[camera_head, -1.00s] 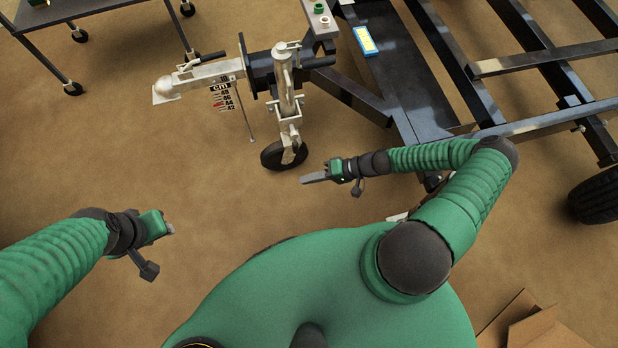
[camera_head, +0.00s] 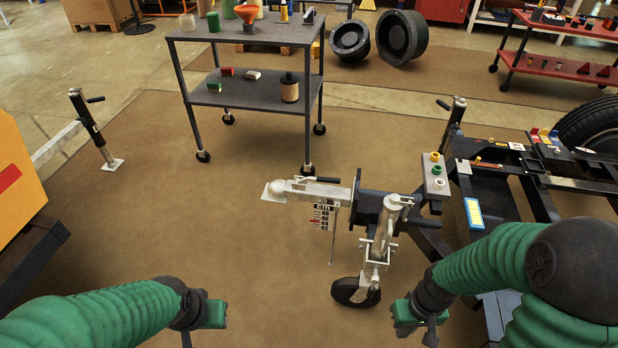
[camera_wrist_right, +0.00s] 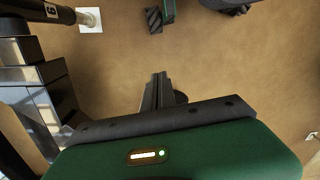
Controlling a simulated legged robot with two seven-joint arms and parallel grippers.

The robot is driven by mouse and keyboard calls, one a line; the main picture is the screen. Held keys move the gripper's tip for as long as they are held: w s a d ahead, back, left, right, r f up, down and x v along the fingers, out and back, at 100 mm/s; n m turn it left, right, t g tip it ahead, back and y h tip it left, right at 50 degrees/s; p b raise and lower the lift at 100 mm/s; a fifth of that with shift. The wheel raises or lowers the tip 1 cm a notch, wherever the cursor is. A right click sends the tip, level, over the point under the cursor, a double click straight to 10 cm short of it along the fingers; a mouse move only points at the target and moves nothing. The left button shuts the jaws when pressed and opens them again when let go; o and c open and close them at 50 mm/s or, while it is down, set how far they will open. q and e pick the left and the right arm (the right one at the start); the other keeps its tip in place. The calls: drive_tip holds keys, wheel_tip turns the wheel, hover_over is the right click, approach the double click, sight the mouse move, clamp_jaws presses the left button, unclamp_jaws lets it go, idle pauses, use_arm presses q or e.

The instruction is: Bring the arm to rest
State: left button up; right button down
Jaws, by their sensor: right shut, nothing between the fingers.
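My right gripper (camera_head: 408,316) is in the lower right of the head view, just right of the trailer's jockey wheel (camera_head: 356,292), with its arm coming in from the right. In the right wrist view its dark fingers (camera_wrist_right: 159,90) are together, with nothing held. My left gripper (camera_head: 211,314) is at the lower left of the head view, above bare floor. Its fingertips are too hidden to show whether they are open. Nothing shows in or touching it.
The trailer frame (camera_head: 497,208) stands at right, its silver coupler (camera_head: 310,190) pointing left. A grey wheeled cart (camera_head: 250,95) stands behind it. A yellow cabinet (camera_head: 18,180) is at far left. Brown floor (camera_head: 150,220) between cabinet and coupler is clear.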

drive_tip(key=a+r+t+p, duration=0.1)
drive_tip(key=a+r+p, duration=0.1)
drive_tip(key=r+p, duration=1.3)
drive_tip(key=a+r+t+h+p, duration=0.1)
drive_tip(key=a+r+t+p, duration=0.1)
drive_tip(key=r+p, duration=1.3)
drive_tip(key=shift+w+r, duration=0.4)
drive_tip(key=shift+r, duration=4.2)
drive_tip(key=c, duration=2.1)
unclamp_jaws()
